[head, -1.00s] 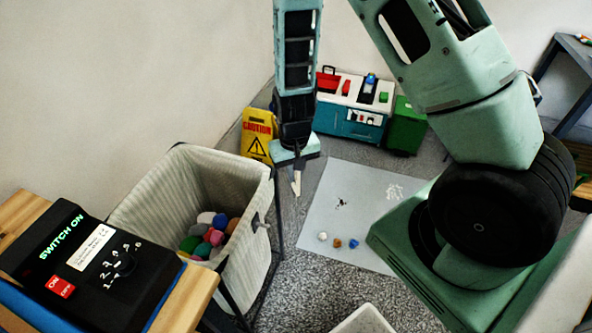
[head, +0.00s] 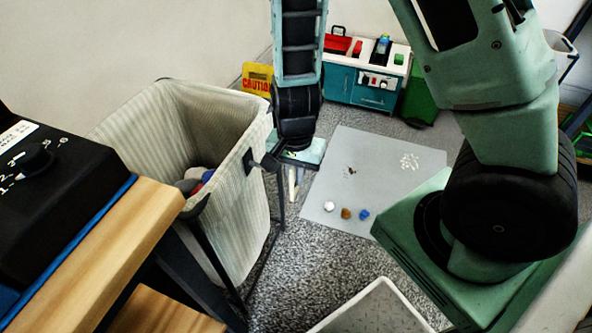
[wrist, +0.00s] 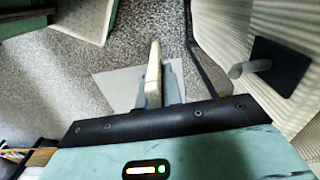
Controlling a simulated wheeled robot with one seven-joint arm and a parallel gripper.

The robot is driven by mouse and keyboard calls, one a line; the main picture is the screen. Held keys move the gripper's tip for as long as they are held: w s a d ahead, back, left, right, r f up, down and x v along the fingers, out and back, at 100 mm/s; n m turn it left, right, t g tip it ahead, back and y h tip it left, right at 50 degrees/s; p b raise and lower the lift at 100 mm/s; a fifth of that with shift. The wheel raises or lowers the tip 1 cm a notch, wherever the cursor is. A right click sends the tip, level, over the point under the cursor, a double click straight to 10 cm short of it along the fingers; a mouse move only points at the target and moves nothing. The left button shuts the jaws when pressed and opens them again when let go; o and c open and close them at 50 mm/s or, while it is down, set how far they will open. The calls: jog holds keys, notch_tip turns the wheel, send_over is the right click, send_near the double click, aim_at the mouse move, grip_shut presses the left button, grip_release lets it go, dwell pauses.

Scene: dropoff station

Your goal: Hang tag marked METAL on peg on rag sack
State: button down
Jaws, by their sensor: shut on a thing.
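The rag sack (head: 235,205) is a striped pale hamper in a dark frame, left of centre in the head view. Its peg (head: 270,162) sticks out from a dark plate on the side facing my gripper. In the wrist view the grey peg (wrist: 250,68) shows at upper right. My gripper (head: 292,190) hangs just right of the peg, apart from it, pointing down. It is shut on a thin thing, presumably the METAL tag; no lettering is readable. In the wrist view a pale flat patch lies behind the fingers (wrist: 158,82); I cannot tell whether it is tag or floor mat.
A black switch box (head: 60,180) on a wooden bench (head: 130,240) stands at left. A grey mat (head: 390,190) with small balls lies right of my gripper. A white tray (head: 372,310) is at the front.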

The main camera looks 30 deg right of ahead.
jog(key=shift+s+a+f, duration=0.1)
jog(key=shift+s+f, duration=0.05)
jog(key=shift+f, duration=0.3)
jog(key=shift+w+a+f+p, duration=0.1)
jog(key=shift+w+a+p, duration=0.2)
jog(key=shift+w+a, duration=0.65)
jog(key=shift+w+a+f+p, duration=0.1)
jog(key=shift+w+a+p, duration=0.15)
jog(key=shift+w+a, duration=0.65)
jog(key=shift+w+a+p, duration=0.3)
jog(key=shift+w+a, duration=0.3)
jog(key=shift+w, duration=0.65)
jog(key=shift+w+a+f, duration=0.45)
jog(key=shift+w+f, duration=0.15)
jog(key=shift+f, duration=0.05)
jog(key=shift+a+f, duration=0.1)
jog(key=c, duration=1.6)
grip_release()
jog(key=shift+c, duration=0.2)
jog(key=shift+o, duration=0.7)
notch_tip(320, 180, up, 16)
jog(key=s+d+p, duration=0.1)
jog(key=s+p, duration=0.1)
jog(key=p, duration=0.4)
jog(key=shift+d+m+g, duration=0.3)
jog(key=shift+d+g, duration=0.1)
jog(key=shift+s+d+r, duration=0.25)
jog(key=shift+r, duration=0.4)
